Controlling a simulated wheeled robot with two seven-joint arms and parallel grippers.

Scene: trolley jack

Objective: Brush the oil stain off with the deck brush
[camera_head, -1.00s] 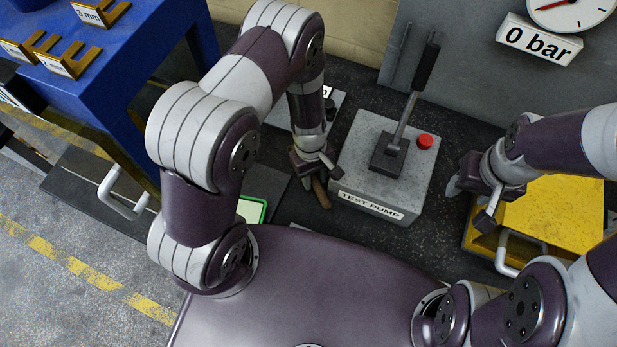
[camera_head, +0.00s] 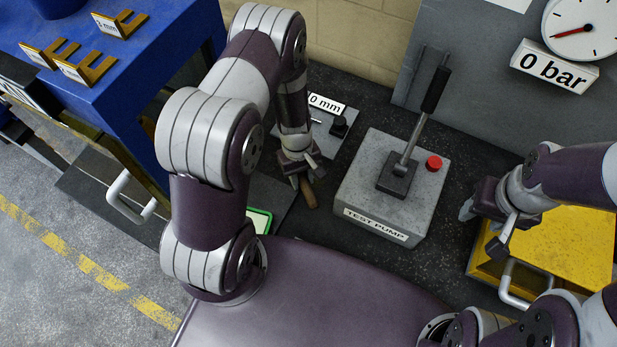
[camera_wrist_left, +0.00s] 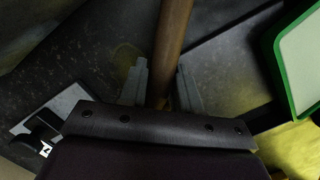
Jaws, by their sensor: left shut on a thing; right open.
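My left gripper (camera_head: 303,184) is shut on a brown wooden handle (camera_head: 310,195), left of the test pump in the head view. The left wrist view shows the handle (camera_wrist_left: 172,45) running up between the two fingers (camera_wrist_left: 161,90). I take it for the deck brush's handle; its head and bristles are not visible. A faint yellowish patch (camera_wrist_left: 124,56) lies on the dark surface left of the handle in the wrist view; I cannot tell whether it is the oil stain. My right gripper (camera_head: 484,228) is open and empty near the yellow box.
The grey test pump (camera_head: 375,218) with its lever stands at mid-bench. A plate labelled 0 mm (camera_head: 335,128) lies behind my left gripper. A green-framed panel (camera_head: 260,220) is close by my left arm. A yellow box (camera_head: 560,245) stands right, a blue frame (camera_head: 150,70) left.

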